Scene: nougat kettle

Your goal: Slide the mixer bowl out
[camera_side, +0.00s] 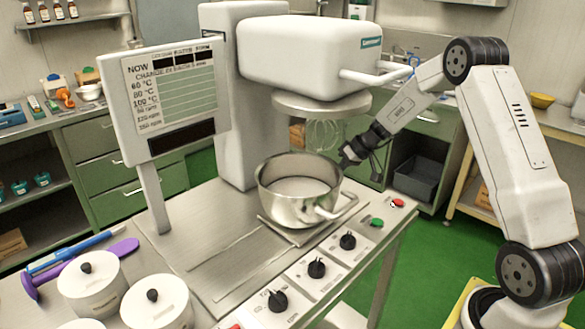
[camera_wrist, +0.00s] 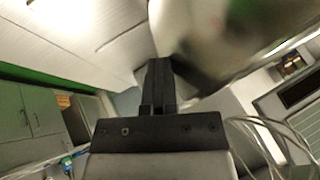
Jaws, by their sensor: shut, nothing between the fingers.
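The steel mixer bowl (camera_side: 282,206) stands upright under the mixer head (camera_side: 310,50), its loop handle (camera_side: 338,208) pointing front right. The wire whisk (camera_side: 325,134) hangs above the bowl's right rear side. My gripper (camera_side: 347,157) is at the bowl's right rear rim, with its fingers shut and nothing between them. In the wrist view the shut fingers (camera_wrist: 160,82) point at the blurred bowl wall (camera_wrist: 225,45), very close to it. I cannot tell whether they touch it. The whisk wires (camera_wrist: 262,135) show at the lower right there.
The bowl stands on a steel worktop (camera_side: 215,262) with guide lines, open in front of the bowl. Knobs (camera_side: 316,267) and red and green buttons line its right edge. A sign panel (camera_side: 170,95) stands left. White lidded pots (camera_side: 92,287) and purple and blue tools are front left.

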